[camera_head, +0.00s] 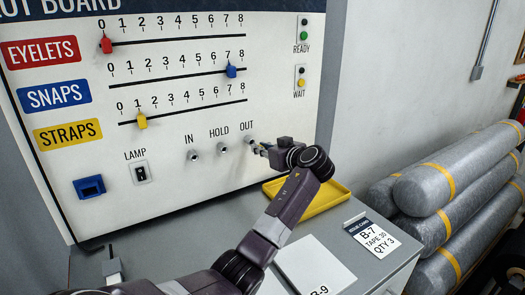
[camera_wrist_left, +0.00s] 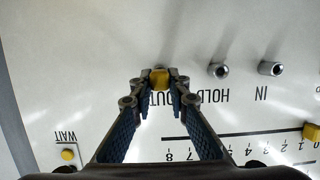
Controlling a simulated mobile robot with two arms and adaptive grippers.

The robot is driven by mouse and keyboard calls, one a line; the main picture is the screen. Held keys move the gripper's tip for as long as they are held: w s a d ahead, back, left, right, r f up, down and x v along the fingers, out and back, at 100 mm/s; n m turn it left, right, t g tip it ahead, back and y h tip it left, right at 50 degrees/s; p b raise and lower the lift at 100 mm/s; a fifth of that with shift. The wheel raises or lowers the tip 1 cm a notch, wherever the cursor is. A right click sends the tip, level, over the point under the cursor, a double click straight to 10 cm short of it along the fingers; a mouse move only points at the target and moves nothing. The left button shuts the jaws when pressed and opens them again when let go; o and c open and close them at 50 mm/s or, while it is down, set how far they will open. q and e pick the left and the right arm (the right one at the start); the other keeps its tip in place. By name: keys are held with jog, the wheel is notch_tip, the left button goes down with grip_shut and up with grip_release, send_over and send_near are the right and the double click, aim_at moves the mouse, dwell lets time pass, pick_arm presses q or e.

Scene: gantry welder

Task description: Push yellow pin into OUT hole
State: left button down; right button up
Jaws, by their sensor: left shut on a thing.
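The yellow pin (camera_wrist_left: 160,78) is between the fingertips of my left gripper (camera_wrist_left: 160,88), which is shut on it. In the head view my left gripper (camera_head: 264,149) is right at the panel, beside the OUT hole (camera_head: 250,140). I cannot tell how deep the pin sits in the hole. The HOLD hole (camera_head: 222,148) and IN hole (camera_head: 193,155) are to the left in the head view and look empty. My right gripper is not in view.
The white panel (camera_head: 75,190) has sliders, a lamp switch (camera_head: 141,173) and a blue socket (camera_head: 89,187). A yellow tray (camera_head: 325,197) lies on the grey bench below my gripper. Cards lie at the bench front. Grey rolls (camera_head: 445,185) are stacked at right.

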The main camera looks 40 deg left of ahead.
pick_arm(q)
jog(key=shift+w+a+b, duration=0.2)
jog(key=shift+a+b, duration=0.15)
jog(key=shift+a, duration=0.35)
jog(key=shift+w+a+b, duration=0.2)
jog(key=shift+a+b, duration=0.1)
jog(key=shift+a, duration=0.35)
jog(key=c, duration=1.8)
grip_release()
jog(key=shift+o, duration=0.2)
jog(key=v, duration=1.2)
